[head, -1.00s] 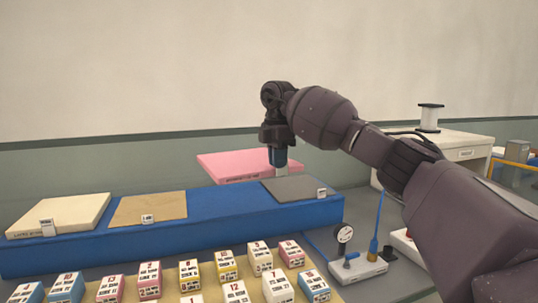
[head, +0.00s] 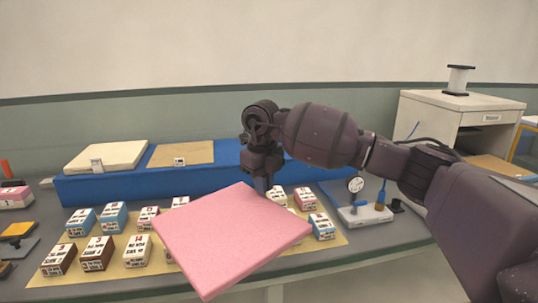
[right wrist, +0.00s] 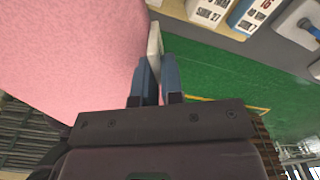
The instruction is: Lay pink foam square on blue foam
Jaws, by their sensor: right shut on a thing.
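The pink foam square (head: 230,240) hangs tilted in front of the blue foam and above the lettered blocks. My right gripper (head: 263,187) is shut at its far edge. In the right wrist view the pink foam (right wrist: 70,60) fills the upper left. There the gripper's fingers (right wrist: 157,85) close on a small white tab (right wrist: 155,42) at the foam's edge. The long blue foam (head: 110,188) lies along the back of the table. It bears a cream square (head: 108,156) and a tan square (head: 182,153). My arm hides part of its right side. My left gripper is not in view.
Several lettered blocks (head: 97,253) stand on a yellowish mat, some hidden by the pink foam. A white device with a round gauge (head: 365,212) stands right of them. A pale cabinet (head: 450,130) with a spool stands at the back right. A green floor (right wrist: 240,85) shows below the table.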

